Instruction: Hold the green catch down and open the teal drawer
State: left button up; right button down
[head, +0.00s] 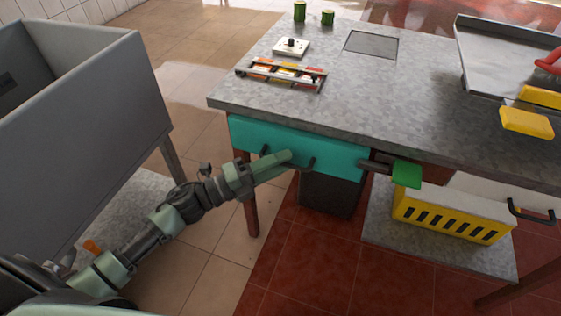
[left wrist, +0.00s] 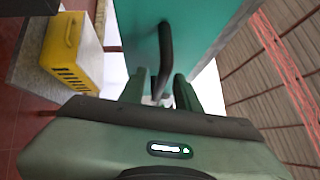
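The teal drawer (head: 340,157) sits under the grey counter top and looks closed. Its dark bar handle (head: 308,164) is partly hidden behind my left gripper (head: 290,157). In the left wrist view, the handle (left wrist: 166,50) runs down between the two fingers of my left gripper (left wrist: 158,88). The fingers are apart, with gaps beside the bar, in front of the teal drawer face (left wrist: 205,35). The green catch (head: 406,174) is a flat pad on a dark lever at the drawer's right end. Nothing touches the catch. My right gripper is not in view.
A yellow slotted box (head: 450,217) stands on the low shelf, right of a dark bin (head: 330,194). A white drawer front with a dark handle (head: 530,212) is at the right. A grey open bin (head: 90,110) stands at the left. Floor before the teal drawer is clear.

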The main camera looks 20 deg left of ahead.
pick_arm(q)
grip_shut()
dwell(1.5)
